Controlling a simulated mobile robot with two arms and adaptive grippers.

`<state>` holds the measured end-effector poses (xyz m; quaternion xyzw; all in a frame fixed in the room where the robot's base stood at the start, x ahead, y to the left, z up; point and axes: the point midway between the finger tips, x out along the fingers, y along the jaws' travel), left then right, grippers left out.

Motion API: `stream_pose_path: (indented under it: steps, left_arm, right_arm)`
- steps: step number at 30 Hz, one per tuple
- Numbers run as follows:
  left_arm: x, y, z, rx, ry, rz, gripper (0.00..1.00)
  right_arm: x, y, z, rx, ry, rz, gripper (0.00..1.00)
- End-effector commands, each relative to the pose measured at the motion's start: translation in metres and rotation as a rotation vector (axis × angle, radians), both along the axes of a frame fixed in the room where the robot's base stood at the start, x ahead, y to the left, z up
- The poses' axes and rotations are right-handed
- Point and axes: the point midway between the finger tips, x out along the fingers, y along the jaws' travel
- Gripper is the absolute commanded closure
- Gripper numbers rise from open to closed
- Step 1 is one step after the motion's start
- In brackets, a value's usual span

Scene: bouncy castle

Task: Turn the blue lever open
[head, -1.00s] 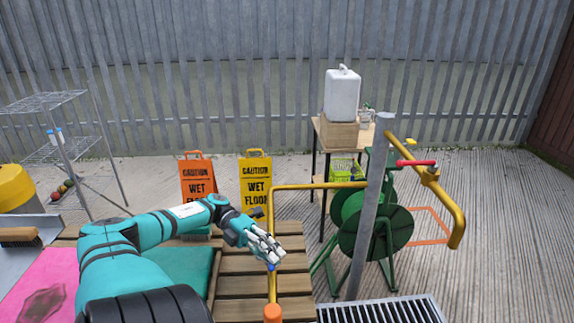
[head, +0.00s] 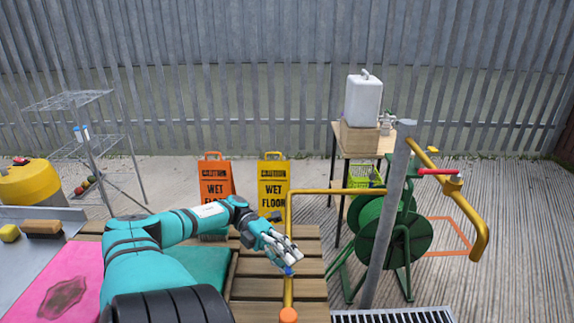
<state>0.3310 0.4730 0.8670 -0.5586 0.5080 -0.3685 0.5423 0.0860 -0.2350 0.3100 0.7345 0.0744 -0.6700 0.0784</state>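The blue lever (head: 288,271) shows only as a small blue bit on the yellow pipe (head: 288,298), where the pipe runs down in front of the wooden slats. The rest of it is hidden by my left gripper. My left gripper (head: 291,256) reaches in from the left, with its grey fingers over the pipe just above the blue bit. Whether the fingers touch the lever or are closed on it I cannot tell. My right gripper is not in view.
A red-handled valve (head: 437,171) sits on the pipe's right branch. A grey post (head: 385,220) and a green hose reel (head: 395,235) stand to the right. Two wet-floor signs, orange (head: 215,182) and yellow (head: 273,185), stand behind the wooden slats (head: 262,290).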

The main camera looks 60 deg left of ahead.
Motion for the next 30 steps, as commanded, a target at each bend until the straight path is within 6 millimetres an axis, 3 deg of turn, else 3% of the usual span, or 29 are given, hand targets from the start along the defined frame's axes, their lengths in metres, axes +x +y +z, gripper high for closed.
stream_pose_path:
  steps: [5, 14, 30]
  left_arm:
    - [0.000, 0.006, 0.002, 0.001, -0.002, 0.002, 0.66]
    - [-0.010, 0.053, 0.009, 0.001, -0.002, 0.004, 0.66]
    - [-0.017, 0.073, 0.011, 0.000, 0.000, 0.001, 0.66]
  right_arm:
    - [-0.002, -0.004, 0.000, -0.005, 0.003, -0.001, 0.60]
    - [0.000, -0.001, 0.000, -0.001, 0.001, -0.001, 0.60]
    - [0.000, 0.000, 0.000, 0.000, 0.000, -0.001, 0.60]
